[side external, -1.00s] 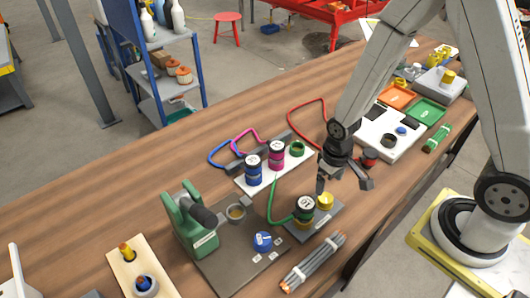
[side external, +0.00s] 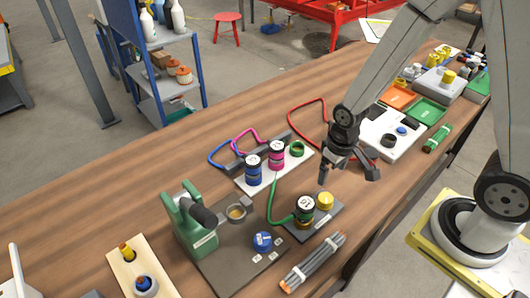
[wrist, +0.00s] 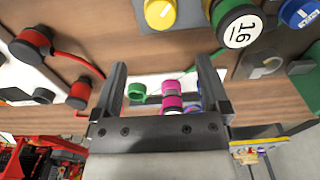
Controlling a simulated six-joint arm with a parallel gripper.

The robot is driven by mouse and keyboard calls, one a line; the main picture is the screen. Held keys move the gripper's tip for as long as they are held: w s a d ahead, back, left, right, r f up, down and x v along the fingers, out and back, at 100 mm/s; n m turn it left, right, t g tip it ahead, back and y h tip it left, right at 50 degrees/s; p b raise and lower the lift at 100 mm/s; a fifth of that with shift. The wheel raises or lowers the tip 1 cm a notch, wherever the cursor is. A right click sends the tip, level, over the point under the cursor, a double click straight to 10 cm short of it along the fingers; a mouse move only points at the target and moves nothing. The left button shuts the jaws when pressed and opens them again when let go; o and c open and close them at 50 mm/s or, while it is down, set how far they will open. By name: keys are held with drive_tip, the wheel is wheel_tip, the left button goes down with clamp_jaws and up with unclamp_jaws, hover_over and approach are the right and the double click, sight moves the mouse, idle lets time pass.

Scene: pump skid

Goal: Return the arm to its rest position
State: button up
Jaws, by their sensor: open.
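Beyond the fingers, a green ring (wrist: 137,90) and a magenta canister (wrist: 172,100) show.
A green pump (side external: 190,225) on a grey plate stands front left. Grey rods (side external: 313,262) lie at the front edge. Blue (side external: 253,170) and magenta (side external: 277,155) canisters stand on a white plate. Orange (side external: 397,96) and green (side external: 426,111) trays are far right. Left-rear bench is bare.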

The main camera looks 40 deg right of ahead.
wheel_tip(320, 180, up, 8)
drive_tip(key=s+t, duration=0.1)
drive_tip(key=t, duration=0.1)
drive_tip(key=shift+s+d+r, duration=0.25)
drive_tip(key=shift+d, duration=0.15)
idle(0.9)
